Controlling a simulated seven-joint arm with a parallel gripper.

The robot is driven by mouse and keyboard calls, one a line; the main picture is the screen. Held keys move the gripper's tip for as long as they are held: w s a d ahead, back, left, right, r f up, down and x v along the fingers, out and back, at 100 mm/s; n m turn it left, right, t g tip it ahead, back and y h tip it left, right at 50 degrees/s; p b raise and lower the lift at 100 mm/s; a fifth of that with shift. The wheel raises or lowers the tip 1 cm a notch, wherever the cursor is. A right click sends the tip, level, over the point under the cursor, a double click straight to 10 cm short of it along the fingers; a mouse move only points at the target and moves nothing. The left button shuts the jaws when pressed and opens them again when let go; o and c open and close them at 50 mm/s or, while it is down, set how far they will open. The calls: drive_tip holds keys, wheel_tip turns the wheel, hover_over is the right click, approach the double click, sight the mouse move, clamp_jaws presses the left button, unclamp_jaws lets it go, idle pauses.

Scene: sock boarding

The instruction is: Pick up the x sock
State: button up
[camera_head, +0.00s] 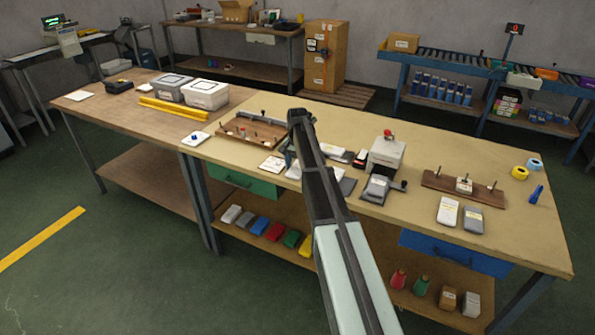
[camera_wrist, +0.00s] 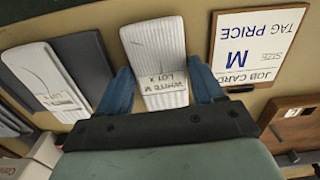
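A white folded sock (camera_wrist: 158,55) marked "WHITE M LOT X" lies in the upper middle of the wrist view. My gripper (camera_wrist: 162,75) is over it, with one blue finger on each side of the sock. The fingers are apart and the sock lies between them; I cannot tell whether either finger touches it. Left of it lie a dark grey sock (camera_wrist: 85,62) and another white sock (camera_wrist: 40,78), whose label is too small to read. In the head view my arm hides most of the gripper and the x sock.
A job card (camera_wrist: 258,45) reading "SIZE M" lies right of the x sock. A wooden peg board (camera_wrist: 295,120) is close by at lower right. In the head view, a grey press-like machine (camera_head: 388,155) and a second peg board (camera_head: 470,192) stand on the bench (camera_head: 520,232).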

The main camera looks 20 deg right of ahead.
drive_tip(key=c, duration=0.6)
